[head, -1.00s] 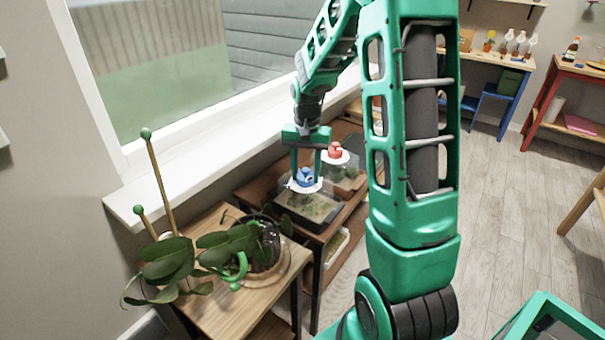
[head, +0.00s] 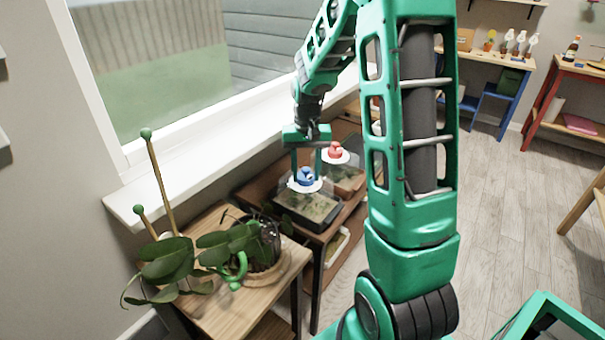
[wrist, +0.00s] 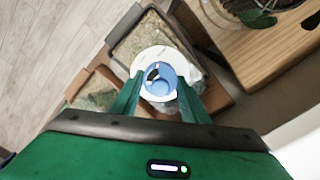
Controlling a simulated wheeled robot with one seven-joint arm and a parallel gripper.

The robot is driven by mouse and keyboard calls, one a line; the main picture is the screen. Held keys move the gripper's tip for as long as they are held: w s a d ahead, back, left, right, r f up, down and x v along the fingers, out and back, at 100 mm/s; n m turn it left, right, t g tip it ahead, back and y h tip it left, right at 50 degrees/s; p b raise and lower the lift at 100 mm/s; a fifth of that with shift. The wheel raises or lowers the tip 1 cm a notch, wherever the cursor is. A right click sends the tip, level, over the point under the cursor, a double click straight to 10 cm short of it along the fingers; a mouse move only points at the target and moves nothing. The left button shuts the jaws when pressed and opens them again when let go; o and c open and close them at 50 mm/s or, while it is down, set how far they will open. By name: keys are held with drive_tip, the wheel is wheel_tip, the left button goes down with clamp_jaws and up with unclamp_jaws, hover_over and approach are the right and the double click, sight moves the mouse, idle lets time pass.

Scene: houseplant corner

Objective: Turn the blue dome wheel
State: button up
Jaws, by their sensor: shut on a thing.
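The blue dome wheel (head: 305,176) sits on a white disc (head: 292,186) on top of a clear-lidded tray (head: 309,208) of plants. In the wrist view the blue wheel (wrist: 159,80) shows a dark notch at its upper left, on the white disc (wrist: 150,56). My gripper (head: 307,178) points down from above, with one finger on each side of the wheel, and is shut on it. In the wrist view the fingers of my gripper (wrist: 160,92) flank the wheel.
A second tray with a red wheel (head: 335,150) stands just behind. A potted plant (head: 262,245) with broad leaves and stakes stands on a wooden table (head: 215,300) in front. The window sill (head: 190,165) runs along the left.

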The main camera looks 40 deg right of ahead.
drive_tip(key=n, duration=0.6)
drive_tip(key=shift+a, duration=0.1)
drive_tip(key=shift+n, duration=0.5)
idle(0.3)
drive_tip(key=o, duration=1.1)
drive_tip(key=shift+r, duration=0.1)
wheel_tip(320, 180, up, 11)
drive_tip(key=shift+w+f, duration=0.1)
drive_tip(key=shift+f, duration=0.1)
